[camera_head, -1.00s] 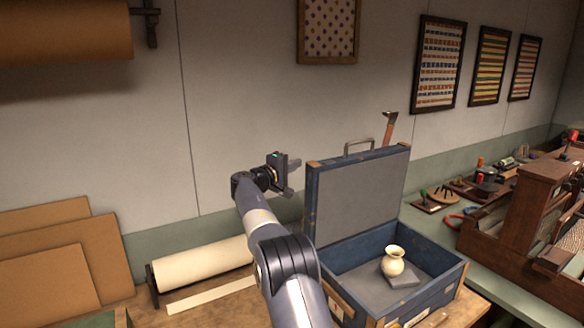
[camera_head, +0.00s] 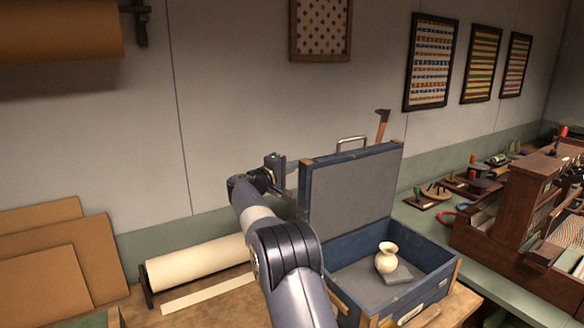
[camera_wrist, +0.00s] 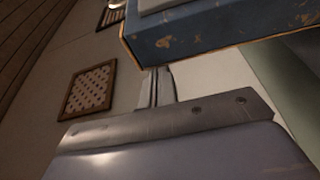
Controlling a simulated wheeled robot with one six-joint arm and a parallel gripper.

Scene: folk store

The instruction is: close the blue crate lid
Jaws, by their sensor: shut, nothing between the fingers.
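The blue crate (camera_head: 432,279) stands on the bench with its lid (camera_head: 352,192) raised, about upright, grey lining facing the room. My gripper (camera_head: 289,178) is shut and empty, just left of the lid's upper left edge. Its fingertips are hard to make out there, and I cannot tell whether they touch the lid. In the wrist view, the lid's worn blue edge (camera_wrist: 205,35) crosses the top, beyond the shut fingers (camera_wrist: 157,88).
A cream paper roll (camera_head: 198,262) lies on the bench left of the crate. Brown boards (camera_head: 70,260) lean at the far left. A wooden rack (camera_head: 520,205) and small tools crowd the right bench. The wall is close behind the lid.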

